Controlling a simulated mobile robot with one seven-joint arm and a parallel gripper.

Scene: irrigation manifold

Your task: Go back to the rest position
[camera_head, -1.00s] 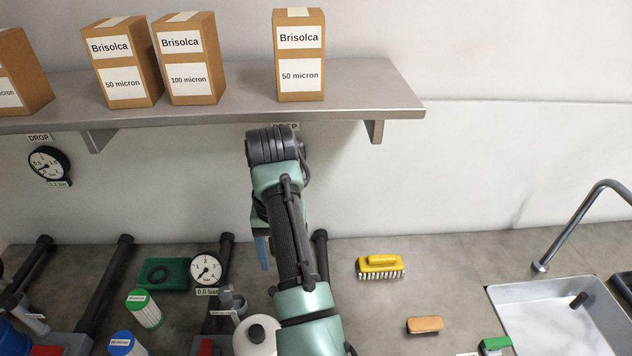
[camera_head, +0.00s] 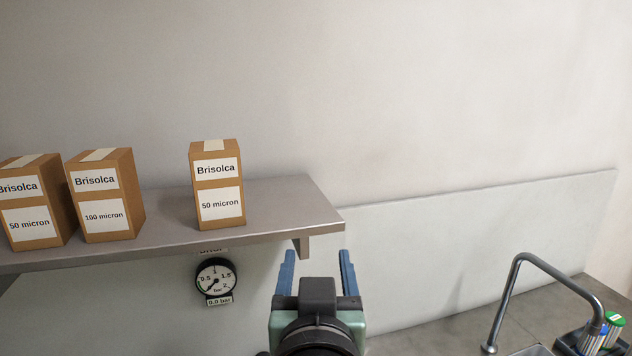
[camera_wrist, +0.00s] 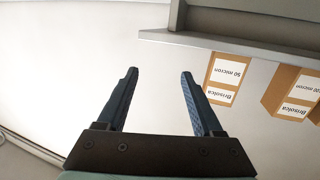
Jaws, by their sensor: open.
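My gripper (camera_head: 317,270) is raised at the lower middle of the head view, its two blue fingers apart and pointing up. It is open and empty. In the wrist view my gripper (camera_wrist: 158,82) also shows with nothing between its fingers.
A grey shelf (camera_head: 290,207) holds several Brisolca boxes, the nearest a 50 micron box (camera_head: 217,185). A round gauge (camera_head: 215,277) sits below it. A curved tap (camera_head: 510,290) stands at the right, beside filter cartridges (camera_head: 606,335). The wall between is clear.

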